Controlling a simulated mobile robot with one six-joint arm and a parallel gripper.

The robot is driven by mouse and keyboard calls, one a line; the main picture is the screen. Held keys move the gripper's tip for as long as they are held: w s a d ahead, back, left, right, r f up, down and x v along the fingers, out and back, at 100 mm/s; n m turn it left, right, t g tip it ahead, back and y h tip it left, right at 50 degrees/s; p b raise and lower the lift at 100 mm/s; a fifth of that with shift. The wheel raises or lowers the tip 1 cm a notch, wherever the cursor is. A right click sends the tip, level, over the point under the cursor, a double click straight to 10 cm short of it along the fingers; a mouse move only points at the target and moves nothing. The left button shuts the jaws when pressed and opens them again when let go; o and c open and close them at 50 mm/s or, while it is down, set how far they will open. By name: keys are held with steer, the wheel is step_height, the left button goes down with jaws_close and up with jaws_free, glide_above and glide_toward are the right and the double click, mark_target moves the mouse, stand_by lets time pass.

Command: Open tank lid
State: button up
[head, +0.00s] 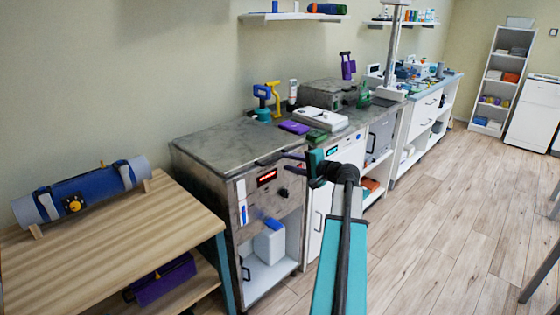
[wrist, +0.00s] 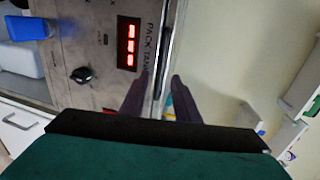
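The steel tank (head: 232,190) stands left of centre in the head view, with a red display and a dark knob on its front. Its flat grey lid (head: 215,145) looks shut. In the wrist view, the front panel (wrist: 100,85) carries the words "PACK TANK", only partly legible. A dark bar (wrist: 165,45) runs along the lid's front edge, seemingly its handle. My gripper (head: 284,161) is at that front edge. In the wrist view, its two purple fingers (wrist: 160,75) are apart, one on each side of the bar's line. Contact cannot be told.
A wooden table (head: 120,240) with a blue roll (head: 85,190) stands at the left. Right of the tank, a counter holds a white device (head: 320,121), a purple block (head: 294,127) and other items. The wooden floor (head: 440,230) at the right is clear.

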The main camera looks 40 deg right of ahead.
mark_target(278, 159)
steer(key=shift+x, duration=2.75)
steer(key=shift+c, duration=0.2)
jaws_close()
